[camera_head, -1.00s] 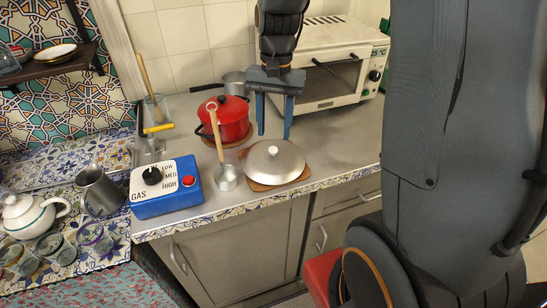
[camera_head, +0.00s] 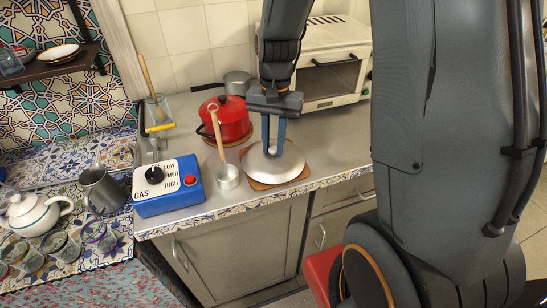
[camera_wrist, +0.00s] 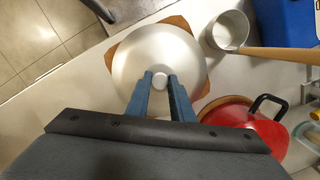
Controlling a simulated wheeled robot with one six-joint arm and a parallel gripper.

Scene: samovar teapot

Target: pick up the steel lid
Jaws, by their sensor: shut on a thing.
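The steel lid (camera_head: 262,168) is a shallow silver dome with a small pale knob. It rests on a brown wooden board (camera_head: 259,186) on the counter. My gripper (camera_head: 272,152) has come down over the lid from above. Its two blue fingers are shut on the lid's knob. In the wrist view the lid (camera_wrist: 150,50) lies flat, with the fingertips (camera_wrist: 160,80) on either side of the knob. The fingers hide part of the lid's near side. I see no clear gap between the lid and the board.
A red pot (camera_head: 233,120) stands behind the lid. A ladle (camera_head: 227,177) with a wooden handle is close on its left, beside a blue gas control box (camera_head: 166,187). A white toaster oven (camera_head: 333,62) stands behind. The counter to the right of the lid is clear.

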